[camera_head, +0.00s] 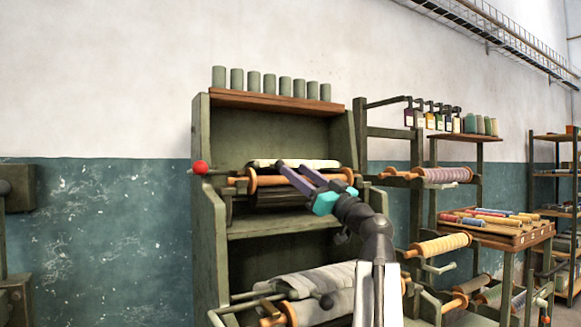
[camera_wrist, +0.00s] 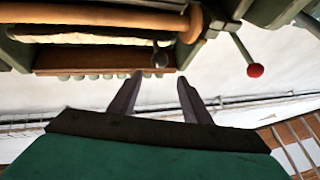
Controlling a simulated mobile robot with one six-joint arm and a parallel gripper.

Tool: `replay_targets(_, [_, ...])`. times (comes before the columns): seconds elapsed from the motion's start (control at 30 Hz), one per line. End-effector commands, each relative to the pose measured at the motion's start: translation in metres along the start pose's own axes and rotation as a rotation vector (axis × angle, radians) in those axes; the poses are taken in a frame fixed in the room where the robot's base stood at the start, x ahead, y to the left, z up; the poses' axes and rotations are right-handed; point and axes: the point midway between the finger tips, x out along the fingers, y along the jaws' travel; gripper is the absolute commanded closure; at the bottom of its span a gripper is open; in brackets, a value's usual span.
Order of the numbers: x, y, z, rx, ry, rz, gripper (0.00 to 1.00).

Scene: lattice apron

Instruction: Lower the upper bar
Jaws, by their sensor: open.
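A wooden roller (camera_head: 270,180) with round orange end flanges lies across the upper part of the green loom frame (camera_head: 203,240); it is probably the upper bar. It also crosses the top of the wrist view (camera_wrist: 90,14). Pale cloth (camera_head: 265,163) lies along it. A lever with a red ball (camera_head: 200,167) sticks out at the frame's left; it also shows in the wrist view (camera_wrist: 255,71). My gripper (camera_head: 291,166) is open, its fingers in front of the roller's middle. In the wrist view my fingertips (camera_wrist: 160,77) are apart, with a small dark knob (camera_wrist: 160,60) seen between them.
Several green cans (camera_head: 270,85) stand on the frame's top shelf. Lower rollers with grey cloth (camera_head: 320,282) lie below. At right stand a rack with a striped roller (camera_head: 440,175), a spool table (camera_head: 500,228) and shelves (camera_head: 560,138). The wall at left is mostly clear.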

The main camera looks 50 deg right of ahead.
Motion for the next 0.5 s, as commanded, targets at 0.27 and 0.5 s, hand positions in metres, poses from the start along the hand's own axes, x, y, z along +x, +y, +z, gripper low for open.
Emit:
replay_targets(0.27, [-0.025,-0.001,0.0,0.0,0.0,0.0,0.56])
replay_targets(0.5, [-0.028,-0.001,0.0,0.0,0.0,-0.002,0.56])
